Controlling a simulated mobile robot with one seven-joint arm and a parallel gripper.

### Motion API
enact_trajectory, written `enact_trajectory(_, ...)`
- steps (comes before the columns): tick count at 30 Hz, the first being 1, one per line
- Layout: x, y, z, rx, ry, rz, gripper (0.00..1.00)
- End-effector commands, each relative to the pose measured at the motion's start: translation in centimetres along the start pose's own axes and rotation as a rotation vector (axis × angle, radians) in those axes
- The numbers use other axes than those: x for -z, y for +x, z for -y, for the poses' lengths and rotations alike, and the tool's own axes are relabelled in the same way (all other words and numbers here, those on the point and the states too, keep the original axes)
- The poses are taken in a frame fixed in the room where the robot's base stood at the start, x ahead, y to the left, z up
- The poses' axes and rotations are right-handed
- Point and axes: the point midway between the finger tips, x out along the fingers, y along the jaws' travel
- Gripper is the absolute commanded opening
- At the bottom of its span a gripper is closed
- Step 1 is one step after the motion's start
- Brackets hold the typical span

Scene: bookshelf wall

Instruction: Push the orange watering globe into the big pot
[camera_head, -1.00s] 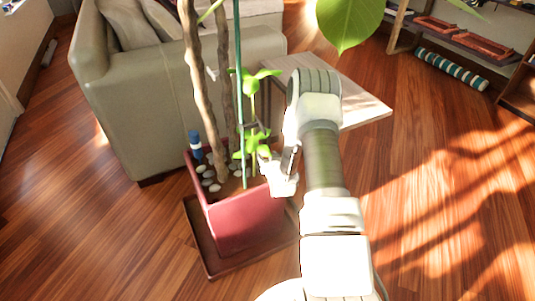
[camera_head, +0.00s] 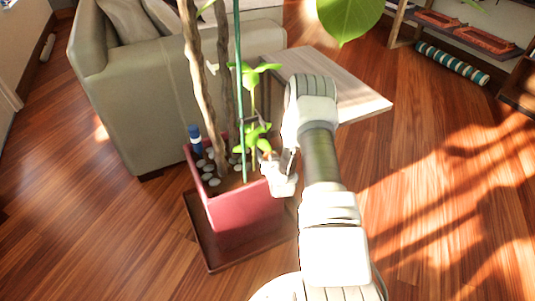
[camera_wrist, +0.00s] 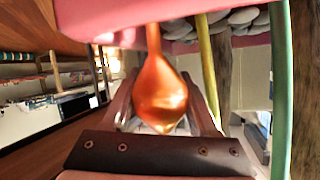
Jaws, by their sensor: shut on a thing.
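The big pot (camera_head: 245,218) is a square dark-red planter with pebbles and plant stems in it. My gripper (camera_head: 270,163) is at the pot's right side, near the rim. In the wrist view the orange watering globe (camera_wrist: 162,95) is a shiny orange bulb between the fingers of my gripper (camera_wrist: 165,112), which is shut on it. Its narrow neck runs up in the picture towards the pink pot rim (camera_wrist: 110,22). The tip of the neck is out of view, so I cannot tell whether it is in the soil. The globe is mostly hidden in the head view.
Twisted trunks (camera_head: 203,90), a green stake (camera_head: 240,90) and a small leafy plant (camera_head: 252,130) rise from the pot. A blue-topped object (camera_head: 195,138) stands at its back left. A tray (camera_head: 212,262) lies underneath. A sofa (camera_head: 150,110) and low wooden table (camera_head: 350,88) stand behind.

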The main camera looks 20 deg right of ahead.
Motion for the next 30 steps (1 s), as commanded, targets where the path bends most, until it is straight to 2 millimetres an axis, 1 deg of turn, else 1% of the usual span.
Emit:
enact_trajectory(21,-2.0,0.8,-0.4,0.0,0.0,0.0,0.04)
enact_trajectory(27,-1.9,0.8,-0.4,0.0,0.0,-0.001,0.04)
enact_trajectory(28,-1.9,0.8,-0.4,0.0,0.0,-0.001,0.66)
enact_trajectory(30,-1.9,0.8,-0.4,0.0,0.0,0.0,0.79)
